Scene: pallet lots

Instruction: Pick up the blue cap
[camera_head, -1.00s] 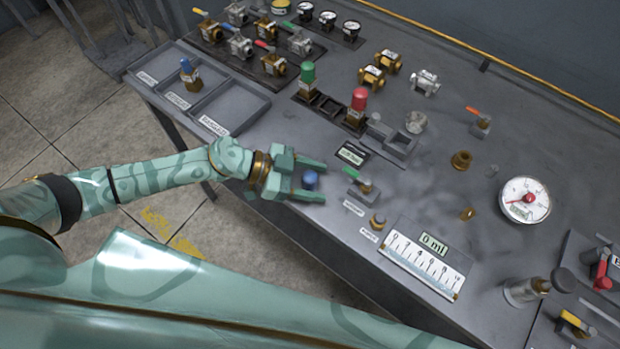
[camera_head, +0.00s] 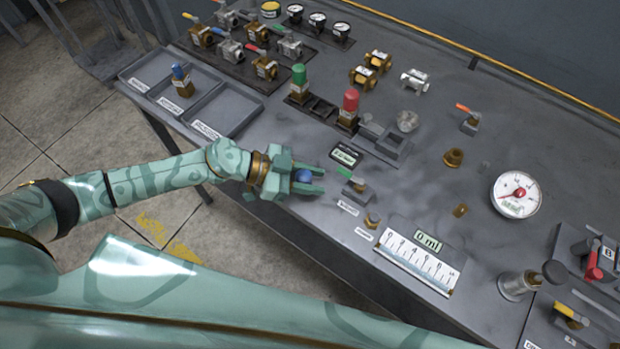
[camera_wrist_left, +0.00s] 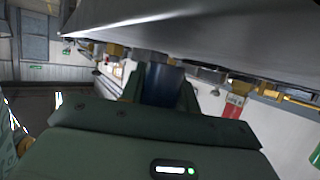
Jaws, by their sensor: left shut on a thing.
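The blue cap (camera_head: 302,177) sits between the fingers of my left gripper (camera_head: 306,181), near the front edge of the grey bench. My left gripper is shut on it. In the left wrist view the cap (camera_wrist_left: 163,84) shows as a dark blue cylinder between the two fingers. I cannot tell whether the cap touches the bench. Another blue-topped brass fitting (camera_head: 181,80) stands in the middle compartment of the tray at the back left. My right gripper is not in view.
A small green-handled valve (camera_head: 354,184) and a digital display (camera_head: 346,155) are close to the right of my left gripper. The three-part tray (camera_head: 226,110) lies behind it. Green-capped (camera_head: 298,82) and red-capped (camera_head: 350,107) fittings stand farther back. A scale panel (camera_head: 417,260) lies to the right.

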